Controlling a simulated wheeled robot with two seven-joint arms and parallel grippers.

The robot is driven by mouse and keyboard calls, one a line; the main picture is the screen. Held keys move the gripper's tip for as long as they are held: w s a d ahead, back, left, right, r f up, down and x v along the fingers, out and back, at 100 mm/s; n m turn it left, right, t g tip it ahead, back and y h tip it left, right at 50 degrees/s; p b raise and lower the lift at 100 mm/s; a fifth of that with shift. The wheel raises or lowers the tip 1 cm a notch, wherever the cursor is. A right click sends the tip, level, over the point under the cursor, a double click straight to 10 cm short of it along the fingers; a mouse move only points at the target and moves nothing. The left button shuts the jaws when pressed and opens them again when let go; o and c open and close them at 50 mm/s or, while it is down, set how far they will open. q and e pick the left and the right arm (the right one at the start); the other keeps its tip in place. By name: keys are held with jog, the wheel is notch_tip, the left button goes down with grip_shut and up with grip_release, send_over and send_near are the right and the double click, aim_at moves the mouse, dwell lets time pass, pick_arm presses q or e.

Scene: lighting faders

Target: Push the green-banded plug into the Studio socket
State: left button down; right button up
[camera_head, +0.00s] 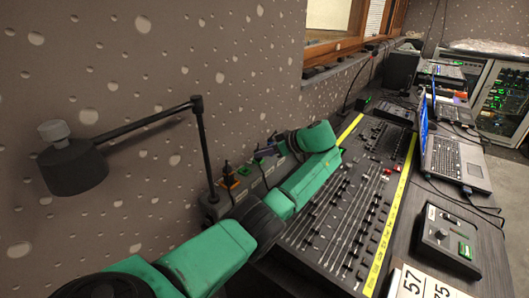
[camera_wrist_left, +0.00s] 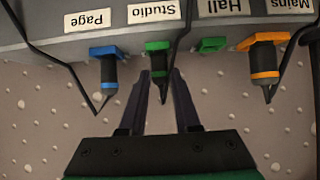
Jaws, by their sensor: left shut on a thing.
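In the left wrist view the socket strip (camera_wrist_left: 225,28) runs along the top, its labels upside down: Page, Studio, Hall and Mains. The green-banded plug (camera_wrist_left: 158,62) is at the green Studio socket (camera_wrist_left: 157,44), in line with it; how deep it sits I cannot tell. My left gripper (camera_wrist_left: 160,80) has a finger on each side of the plug's dark body and is shut on it. In the head view my left gripper (camera_head: 270,150) is at the strip (camera_head: 216,207) by the wall. My right gripper is not in view.
A blue plug (camera_wrist_left: 109,66) is at Page and an orange plug (camera_wrist_left: 264,62) at Mains, with black cables. The green Hall socket (camera_wrist_left: 212,44) is empty. A fader desk (camera_head: 350,205) lies right of my arm; a dark lamp (camera_head: 75,168) on a jointed stand is left.

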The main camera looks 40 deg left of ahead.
pick_arm(q)
jog(key=shift+f, duration=0.25)
jog(key=c, duration=0.5)
grip_release()
jog(key=shift+c, duration=0.2)
jog(key=b+v, duration=0.1)
jog(key=v, duration=1.3)
jog(key=shift+d+r, duration=0.2)
jog(key=shift+r, duration=0.1)
